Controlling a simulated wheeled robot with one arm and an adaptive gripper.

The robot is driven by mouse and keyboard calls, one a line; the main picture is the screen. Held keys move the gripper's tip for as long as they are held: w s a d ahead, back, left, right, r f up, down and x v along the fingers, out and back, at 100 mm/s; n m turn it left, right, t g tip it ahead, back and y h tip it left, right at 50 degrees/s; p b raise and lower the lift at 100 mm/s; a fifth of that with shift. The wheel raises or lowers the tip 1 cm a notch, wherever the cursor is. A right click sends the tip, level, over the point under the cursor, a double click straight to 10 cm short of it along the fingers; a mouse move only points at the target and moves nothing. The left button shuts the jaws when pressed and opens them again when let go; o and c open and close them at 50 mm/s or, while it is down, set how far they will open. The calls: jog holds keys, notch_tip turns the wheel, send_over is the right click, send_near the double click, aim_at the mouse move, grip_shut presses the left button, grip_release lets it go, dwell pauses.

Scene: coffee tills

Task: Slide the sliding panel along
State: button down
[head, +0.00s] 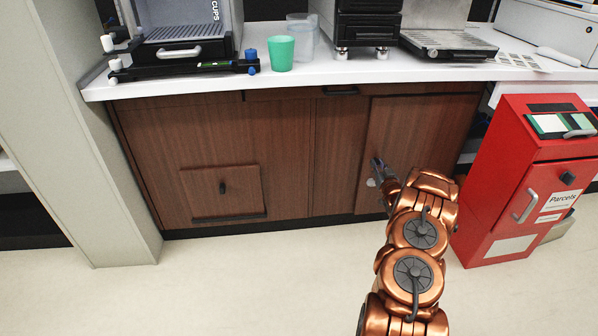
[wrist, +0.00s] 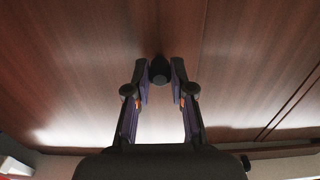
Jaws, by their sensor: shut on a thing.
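The sliding panel appears to be the brown wood panel (head: 420,128) at the right of the counter front, partly hidden behind my arm. It fills most of the wrist view (wrist: 80,60). A small dark knob (wrist: 159,71) stands out from it between my fingertips. My gripper (head: 377,164) is up against the panel's left part, and its fingers are closed on the knob. The knob itself cannot be made out in the head view. In the wrist view my gripper (wrist: 160,82) has one finger on each side of the knob.
A smaller flap (head: 215,191) with a dark handle is low on the left of the counter front. A red parcels box (head: 515,200) stands close right of my arm. A white worktop (head: 345,72) above bears machines and a green cup (head: 282,54). The floor at front left is clear.

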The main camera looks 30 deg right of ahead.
jog(key=w+a+p, duration=0.1)
jog(key=w+a, duration=0.2)
jog(key=a, duration=0.6)
jog(key=w+a, duration=0.3)
jog(key=a, duration=0.6)
jog(key=shift+w+a+p, duration=0.3)
jog(key=shift+a+p, duration=0.05)
dwell(1.4)
dwell(0.4)
jog(key=shift+w+a, duration=0.9)
jog(key=shift+a, duration=1.75)
jog(key=shift+w+a, duration=0.95)
jog(key=shift+a, duration=1.65)
jog(key=shift+w+a, duration=0.9)
jog(key=shift+a, duration=1.75)
jog(key=c, duration=0.9)
grip_release()
jog(key=shift+d, duration=0.1)
jog(key=shift+s, duration=0.15)
